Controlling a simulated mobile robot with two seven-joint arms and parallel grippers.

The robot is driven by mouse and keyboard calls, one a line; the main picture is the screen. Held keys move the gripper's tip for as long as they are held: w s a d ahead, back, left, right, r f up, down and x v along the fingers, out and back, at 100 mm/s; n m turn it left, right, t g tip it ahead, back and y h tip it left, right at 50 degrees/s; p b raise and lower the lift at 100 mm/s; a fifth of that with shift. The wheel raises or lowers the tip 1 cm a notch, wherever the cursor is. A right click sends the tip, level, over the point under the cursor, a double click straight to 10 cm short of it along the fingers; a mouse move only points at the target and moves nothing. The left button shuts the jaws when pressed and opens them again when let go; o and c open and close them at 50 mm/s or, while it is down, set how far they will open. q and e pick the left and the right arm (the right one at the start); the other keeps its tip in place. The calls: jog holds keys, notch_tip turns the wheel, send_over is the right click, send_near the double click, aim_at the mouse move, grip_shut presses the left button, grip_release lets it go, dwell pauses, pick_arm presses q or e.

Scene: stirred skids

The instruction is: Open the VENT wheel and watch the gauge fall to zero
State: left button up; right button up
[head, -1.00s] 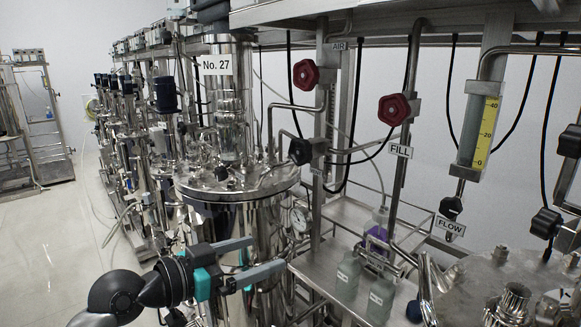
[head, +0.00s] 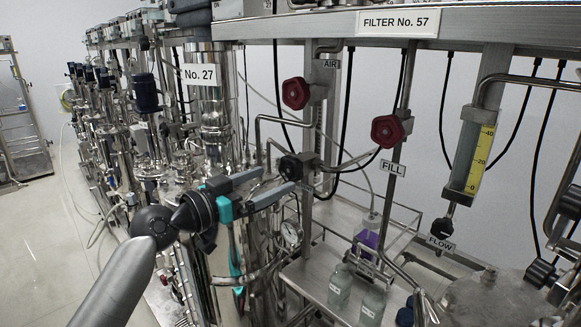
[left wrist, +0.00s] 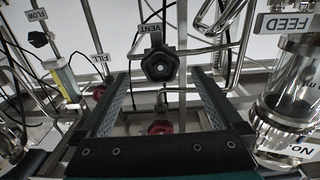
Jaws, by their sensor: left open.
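The VENT wheel (left wrist: 160,65) is a black lobed knob, with its VENT tag (left wrist: 150,30) showing upside down in the left wrist view. In the head view the black wheel (head: 291,167) sits on a pipe right at my left fingertips. My left gripper (head: 276,182) is open. In the left wrist view its fingers (left wrist: 158,78) stand on either side of the wheel, which looks centred at the tips; contact cannot be told. A round white gauge (head: 291,233) is below the gripper in the head view; its reading is too small to make out. My right gripper is not in view.
Red wheels sit by the AIR tag (head: 330,64) and the FILL tag (head: 392,167). A FLOW tube (head: 473,158) stands at the right. Bottles (head: 340,287) stand on the steel shelf below. The steel vessel and pipes crowd close to my arm.

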aim_at(287, 173)
pick_arm(q)
jog(key=shift+p+x, duration=0.35)
jog(key=shift+x, duration=2.95)
jog(key=shift+f, duration=0.1)
jog(key=shift+c, duration=0.2)
jog(key=c, duration=1.3)
